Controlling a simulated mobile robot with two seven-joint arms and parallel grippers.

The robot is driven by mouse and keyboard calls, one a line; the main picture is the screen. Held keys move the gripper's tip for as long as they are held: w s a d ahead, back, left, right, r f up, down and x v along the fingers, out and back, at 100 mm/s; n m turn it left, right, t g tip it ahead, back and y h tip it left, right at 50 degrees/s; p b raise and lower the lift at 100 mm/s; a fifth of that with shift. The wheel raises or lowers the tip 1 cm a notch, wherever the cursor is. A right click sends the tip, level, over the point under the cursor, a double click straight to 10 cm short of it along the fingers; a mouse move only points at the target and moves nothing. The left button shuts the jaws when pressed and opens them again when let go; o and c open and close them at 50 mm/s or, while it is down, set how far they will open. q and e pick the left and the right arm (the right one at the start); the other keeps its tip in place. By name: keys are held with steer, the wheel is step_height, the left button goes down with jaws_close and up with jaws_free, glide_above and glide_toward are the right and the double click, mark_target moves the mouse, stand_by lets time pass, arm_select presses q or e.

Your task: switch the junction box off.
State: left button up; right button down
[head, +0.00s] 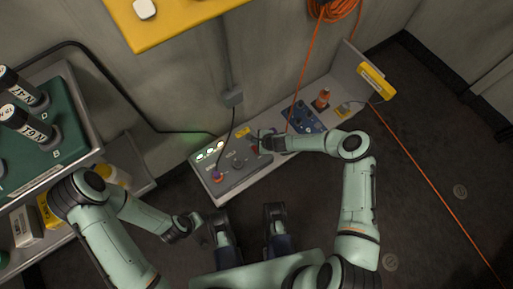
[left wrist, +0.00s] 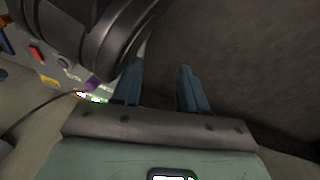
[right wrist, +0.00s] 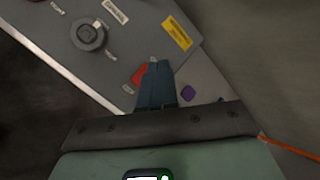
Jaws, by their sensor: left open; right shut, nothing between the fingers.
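In the left wrist view the red switch (left wrist: 37,51) also shows. My left gripper (left wrist: 160,75) is open and empty, low and apart from the box.
A blue panel (head: 302,115) and an orange-red object (head: 322,98) stand on the bench to the right. An orange cable (head: 425,175) runs across the floor. A shelf unit with a green rack (head: 62,145) stands at left. A yellow board (head: 185,20) is above.

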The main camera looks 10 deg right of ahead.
arm_select(q)
steer(key=shift+w+d+r, duration=0.1)
steer(key=shift+w+r, duration=0.1)
steer(key=shift+w, duration=0.05)
arm_select(e)
steer(key=shift+w+a+r+m, duration=0.15)
steer(key=shift+w+r+m, duration=0.15)
steer(key=shift+w+r, duration=0.35)
arm_select(q)
steer(key=shift+s, duration=0.1)
arm_select(e)
steer(key=shift+w+f, duration=0.1)
steer(key=shift+f, duration=0.15)
steer(key=b, duration=0.4)
glide_above(252, 147)
steer(key=s+d, duration=0.2)
steer(key=f, duration=0.6)
steer(key=shift+a+f, duration=0.2)
steer(key=shift+f, duration=0.15)
arm_select(q)
steer(key=s+a+f+g, duration=0.1)
steer(key=s+f+g, duration=0.2)
steer(key=s, duration=0.6)
steer(key=shift+f+n, duration=0.3)
steer(key=shift+f, duration=1.05)
arm_select(e)
steer(key=shift+f, duration=0.95)
